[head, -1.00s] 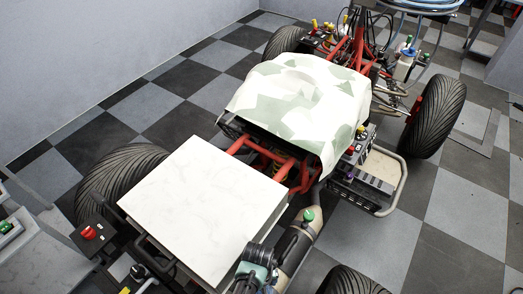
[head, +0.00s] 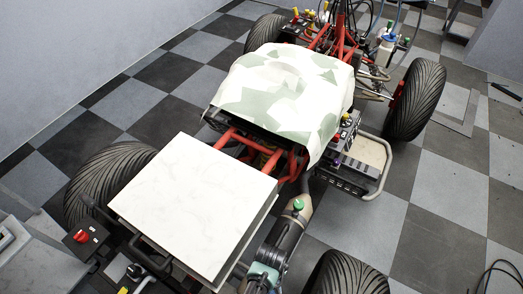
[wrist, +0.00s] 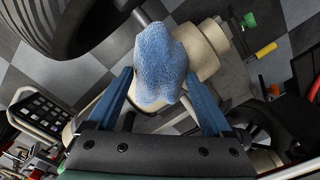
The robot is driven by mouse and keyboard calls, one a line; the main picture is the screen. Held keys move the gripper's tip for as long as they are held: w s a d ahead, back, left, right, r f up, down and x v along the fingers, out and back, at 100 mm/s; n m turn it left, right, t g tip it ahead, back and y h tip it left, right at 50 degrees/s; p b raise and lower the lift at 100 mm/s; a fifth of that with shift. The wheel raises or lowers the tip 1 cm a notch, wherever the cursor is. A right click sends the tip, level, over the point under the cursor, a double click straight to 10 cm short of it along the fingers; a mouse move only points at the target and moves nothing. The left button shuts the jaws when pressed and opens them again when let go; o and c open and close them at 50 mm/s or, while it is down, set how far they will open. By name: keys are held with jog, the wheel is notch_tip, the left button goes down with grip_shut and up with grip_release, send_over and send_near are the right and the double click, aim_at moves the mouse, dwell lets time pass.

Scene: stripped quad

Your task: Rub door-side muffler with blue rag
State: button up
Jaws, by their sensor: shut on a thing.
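My gripper (wrist: 160,92) has two blue fingers and is shut on the blue rag (wrist: 160,60), a bunched, fluffy cloth held out in front of the fingertips. In the wrist view a beige cylindrical muffler (wrist: 205,42) runs behind the rag, with a stepped end at upper right. The rag overlaps the muffler in the picture and hides part of it; whether they touch I cannot tell. In the head view a dark and beige tube (head: 302,215) with a green-topped part lies right of the white panel. The rag does not show clearly there.
A rear tyre (head: 345,274) is close on the right of the tube and fills the wrist view's upper left. A white flat panel (head: 190,190) covers the rear left. A camouflage cover (head: 285,88) drapes the middle. Checkered floor (head: 430,225) is clear at right.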

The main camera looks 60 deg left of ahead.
jog(key=shift+d, duration=0.15)
notch_tip(320, 180, up, 6)
jog(key=p, duration=0.6)
dwell(0.4)
notch_tip(320, 180, up, 3)
jog(key=p, duration=0.3)
jog(key=shift+f, duration=0.1)
dwell(0.7)
jog(key=f+b, duration=0.4)
jog(key=a+f+b, duration=0.1)
jog(key=f+b, duration=0.1)
jog(key=f, duration=0.1)
jog(key=shift+s+f, duration=0.1)
dwell(0.3)
